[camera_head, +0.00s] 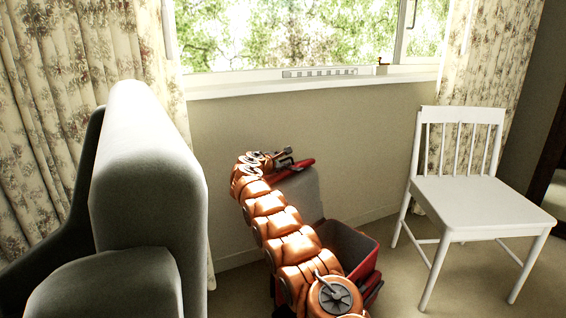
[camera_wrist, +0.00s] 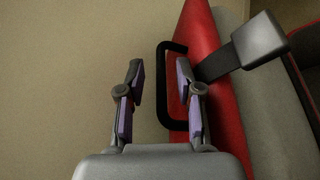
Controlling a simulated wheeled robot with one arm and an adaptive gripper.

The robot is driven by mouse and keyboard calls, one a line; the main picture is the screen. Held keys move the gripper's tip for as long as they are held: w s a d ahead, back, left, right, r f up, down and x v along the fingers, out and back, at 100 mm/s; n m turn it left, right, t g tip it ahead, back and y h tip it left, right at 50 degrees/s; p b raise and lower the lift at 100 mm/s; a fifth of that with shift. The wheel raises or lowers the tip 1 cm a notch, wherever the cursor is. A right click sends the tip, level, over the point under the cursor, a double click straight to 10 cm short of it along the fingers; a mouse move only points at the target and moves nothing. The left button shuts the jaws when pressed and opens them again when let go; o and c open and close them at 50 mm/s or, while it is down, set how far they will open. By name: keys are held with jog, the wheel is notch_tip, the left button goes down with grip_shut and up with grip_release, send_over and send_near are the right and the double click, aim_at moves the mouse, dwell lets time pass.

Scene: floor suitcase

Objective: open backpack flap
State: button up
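The red and grey backpack stands on the floor near the wall. In the head view its red body (camera_head: 362,262) shows an open top, and its flap (camera_head: 305,165) is raised, with a grey face below the red edge. In the wrist view the red flap (camera_wrist: 225,110) has a black loop handle (camera_wrist: 160,105) on its edge. My gripper (camera_wrist: 158,68) is open, its two fingers apart. The handle's outer bar lies between them, and the right finger overlaps the loop. I cannot tell whether either finger touches it. My gripper (camera_head: 268,160) is at the flap's upper left end.
A grey armchair (camera_head: 150,170) stands close on the left. A white chair (camera_head: 475,200) stands on the right. The wall (camera_head: 225,125) and window sill (camera_head: 300,84) are behind the flap. A strap with a silver block (camera_wrist: 258,40) sticks out beside the handle.

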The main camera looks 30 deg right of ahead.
jog(key=shift+d+f, duration=0.1)
jog(key=shift+d, duration=0.05)
grip_shut()
dwell(0.4)
dwell(0.4)
